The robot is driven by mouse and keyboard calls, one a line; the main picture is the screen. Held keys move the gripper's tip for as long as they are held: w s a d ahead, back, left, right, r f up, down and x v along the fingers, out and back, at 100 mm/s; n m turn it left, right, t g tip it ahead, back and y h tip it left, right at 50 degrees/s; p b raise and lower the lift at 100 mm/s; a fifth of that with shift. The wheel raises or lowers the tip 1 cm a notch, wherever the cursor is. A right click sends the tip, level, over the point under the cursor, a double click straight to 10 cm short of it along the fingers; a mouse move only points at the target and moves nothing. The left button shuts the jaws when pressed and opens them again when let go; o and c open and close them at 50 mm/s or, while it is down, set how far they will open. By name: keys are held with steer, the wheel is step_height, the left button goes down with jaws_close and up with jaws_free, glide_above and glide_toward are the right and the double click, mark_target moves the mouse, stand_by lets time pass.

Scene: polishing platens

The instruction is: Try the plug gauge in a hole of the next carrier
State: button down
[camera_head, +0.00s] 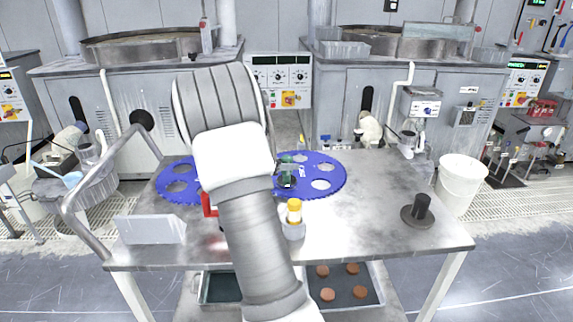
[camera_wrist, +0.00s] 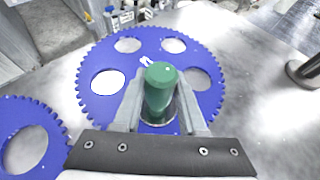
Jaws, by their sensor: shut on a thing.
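Two blue toothed carriers lie flat on the steel table. The right carrier (camera_head: 334,173) has several round holes and shows almost whole in the wrist view (camera_wrist: 100,57). The left carrier (camera_head: 170,194) is partly behind my arm; its edge shows in the wrist view (camera_wrist: 49,122). My gripper (camera_wrist: 160,92) is shut on the green handle of the plug gauge (camera_wrist: 159,78). The gauge is over the right carrier's near hole, with a ring-shaped edge around its lower end. Its lower end is hidden, so I cannot tell whether it is inside the hole. The gauge also shows in the head view (camera_head: 287,168).
A yellow-capped bottle (camera_head: 294,209) stands in a holder near my arm. A dark post on a round base (camera_head: 421,213) stands at the table's right. A pale angled plate (camera_head: 150,230) is at front left. The table (camera_head: 375,195) is clear between carrier and post.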

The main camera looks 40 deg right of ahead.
steer(key=shift+f, duration=0.2)
stand_by(0.4)
steer(key=shift+c, duration=2.4)
jaws_free()
steer(key=shift+o, duration=0.5)
steer(key=shift+f, duration=0.1)
steer(key=p+v, duration=0.3)
steer(key=v, duration=1.4)
steer(key=shift+a, duration=0.2)
steer(key=shift+r, duration=0.2)
